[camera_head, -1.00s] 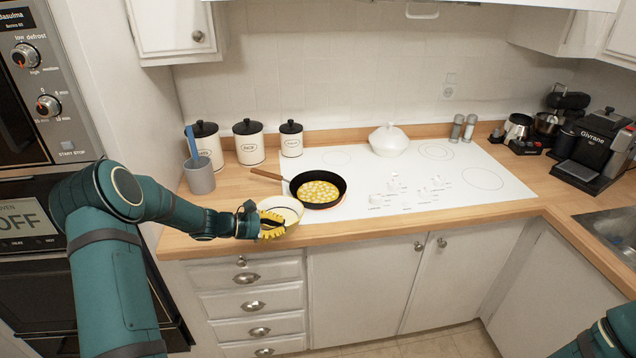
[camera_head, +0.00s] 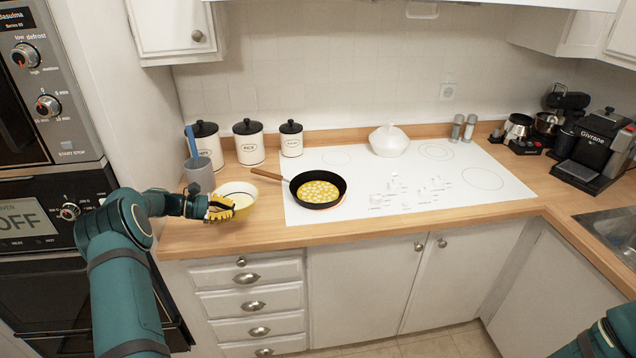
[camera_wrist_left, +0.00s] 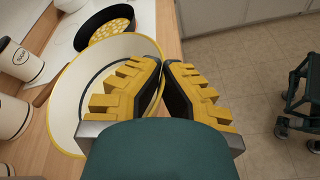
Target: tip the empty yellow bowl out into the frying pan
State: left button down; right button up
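The bowl (camera_head: 237,192) is yellow outside and cream inside, and looks empty. It is roughly upright over the counter at the left of the cooktop; I cannot tell whether it touches the counter. My left gripper (camera_head: 222,207) is at its near left rim. In the left wrist view the yellow-padded fingers (camera_wrist_left: 166,66) close together on the rim of the bowl (camera_wrist_left: 78,92). The black frying pan (camera_head: 342,190) sits on the cooktop's left part, right of the bowl, with yellow chunks (camera_head: 319,191) inside. It also shows in the left wrist view (camera_wrist_left: 84,38). My right gripper is out of view.
A grey cup (camera_head: 200,176) with a blue utensil stands behind the bowl. White canisters (camera_head: 249,147) line the wall. The pan's wooden handle (camera_head: 266,175) points left toward the bowl. A white lidded pot (camera_head: 388,141) is at the back. The cooktop right of the pan is clear.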

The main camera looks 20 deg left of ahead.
aim_at(315, 189)
jog(key=i, duration=1)
